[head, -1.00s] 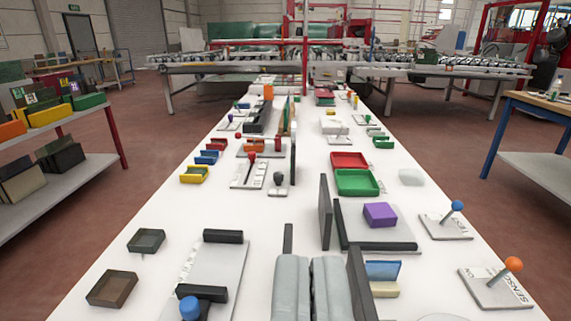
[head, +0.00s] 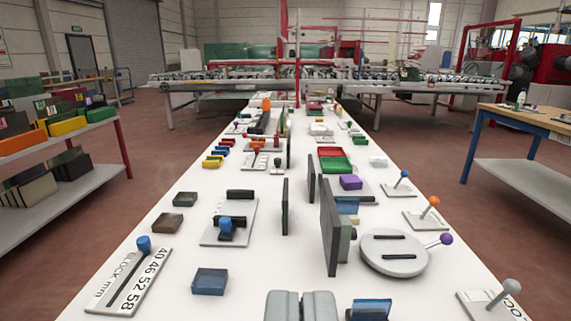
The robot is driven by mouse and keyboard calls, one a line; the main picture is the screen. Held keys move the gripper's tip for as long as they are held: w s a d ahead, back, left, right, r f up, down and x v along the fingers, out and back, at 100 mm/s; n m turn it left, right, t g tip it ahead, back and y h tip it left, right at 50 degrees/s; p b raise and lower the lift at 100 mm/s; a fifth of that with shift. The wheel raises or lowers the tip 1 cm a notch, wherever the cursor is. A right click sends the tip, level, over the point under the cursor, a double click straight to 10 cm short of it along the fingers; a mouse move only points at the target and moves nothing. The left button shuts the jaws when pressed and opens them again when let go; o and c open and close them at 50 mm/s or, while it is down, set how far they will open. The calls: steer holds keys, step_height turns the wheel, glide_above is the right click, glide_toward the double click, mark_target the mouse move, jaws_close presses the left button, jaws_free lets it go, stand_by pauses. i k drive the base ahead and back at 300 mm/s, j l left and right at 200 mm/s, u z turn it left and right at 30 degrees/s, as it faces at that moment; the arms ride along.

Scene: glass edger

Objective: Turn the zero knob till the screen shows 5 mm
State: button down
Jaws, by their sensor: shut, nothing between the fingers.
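My gripper (head: 302,304) shows at the bottom centre of the head view as two grey fingers side by side. It is shut and empty, above the near part of the white bench (head: 255,275). I cannot make out a knob marked zero or a screen with a reading in mm. A round grey disc (head: 385,262) with a dark slot and a purple-tipped lever (head: 445,240) lies right of the gripper. Its marking, if any, is not readable.
A scale plate marked BLOCK mm (head: 128,280) with a blue knob (head: 144,244) lies at left. Dark upright panels (head: 331,230) stand mid-bench. A blue block (head: 210,281) and a blue tray (head: 371,309) flank the gripper. A grey-tipped lever (head: 511,287) is at right.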

mark_target(277, 162)
steer(key=k+z, duration=0.15)
steer(key=z, duration=0.25)
steer(key=k+z, duration=0.2)
steer(key=z, duration=0.2)
steer(key=k+l+z, duration=0.1)
steer(key=z, duration=0.3)
steer(key=j+z, duration=0.1)
steer(key=j, duration=0.75)
steer(key=j+z, duration=0.1)
steer(key=j, duration=0.75)
steer(key=k+j+z, duration=0.1)
steer(key=j, duration=0.75)
steer(key=k+j, duration=0.1)
steer(key=j, duration=1.95)
steer(key=k, duration=0.05)
